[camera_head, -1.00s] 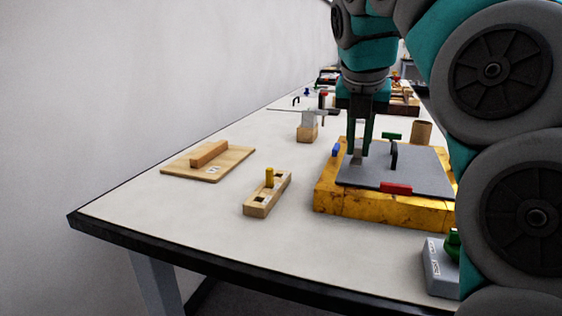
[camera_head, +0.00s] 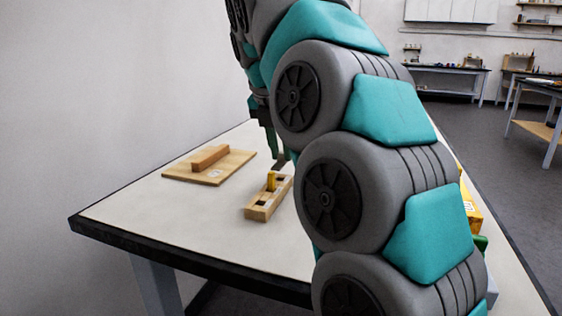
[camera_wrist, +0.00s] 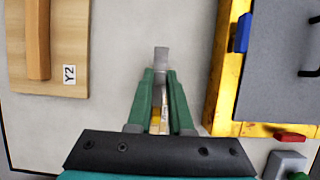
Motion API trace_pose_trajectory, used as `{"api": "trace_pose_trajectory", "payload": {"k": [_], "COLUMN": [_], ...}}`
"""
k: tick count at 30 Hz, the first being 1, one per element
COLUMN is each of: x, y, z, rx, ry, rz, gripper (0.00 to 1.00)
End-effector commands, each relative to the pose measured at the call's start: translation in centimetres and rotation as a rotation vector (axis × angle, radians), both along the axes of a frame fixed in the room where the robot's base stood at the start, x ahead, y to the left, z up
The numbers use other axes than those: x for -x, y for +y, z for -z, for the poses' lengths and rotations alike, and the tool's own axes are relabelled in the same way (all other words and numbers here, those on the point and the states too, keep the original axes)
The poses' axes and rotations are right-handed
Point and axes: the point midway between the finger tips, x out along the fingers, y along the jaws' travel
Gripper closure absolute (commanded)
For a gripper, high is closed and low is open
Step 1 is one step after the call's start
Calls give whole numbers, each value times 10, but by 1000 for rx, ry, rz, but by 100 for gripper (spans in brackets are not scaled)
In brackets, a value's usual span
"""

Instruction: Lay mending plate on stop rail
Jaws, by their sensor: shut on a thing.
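My gripper (camera_wrist: 161,72) is shut on a small grey metal plate, the mending plate (camera_wrist: 162,54), which sticks out past the fingertips. In the head view my gripper (camera_head: 271,152) is partly hidden by my arm, and the plate (camera_head: 279,162) shows as a small grey piece at its tips. A wooden bar (camera_head: 210,157), which I take for the stop rail, lies on a flat board (camera_head: 235,163) left of my gripper. In the wrist view the bar (camera_wrist: 37,40) is at the left, apart from the plate, beside a Y2 label.
A wooden block (camera_head: 262,211) with a yellow peg (camera_head: 271,181) stands close below my gripper. In the wrist view a yellow base (camera_wrist: 224,75) with a grey panel (camera_wrist: 280,70) lies right. Bare tabletop separates the board from the block.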

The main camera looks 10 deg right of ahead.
Motion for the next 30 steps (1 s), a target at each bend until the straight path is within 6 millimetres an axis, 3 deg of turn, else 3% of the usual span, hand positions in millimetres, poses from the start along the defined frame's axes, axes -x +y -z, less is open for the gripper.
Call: {"api": "trace_pose_trajectory", "payload": {"k": [7, 19, 20, 21, 27, 30], "x": [1, 1, 1, 0, 0, 0], "y": [-1, -1, 0, 0, 0, 0], "z": [25, 28, 29, 29, 29, 29], "rx": [-1, 0, 0, 0, 0, 0], "ry": [2, 4, 4, 3, 2, 2], "rz": [0, 1, 1, 1, 0, 0], "gripper": [100, 100, 79, 75, 52, 51]}}
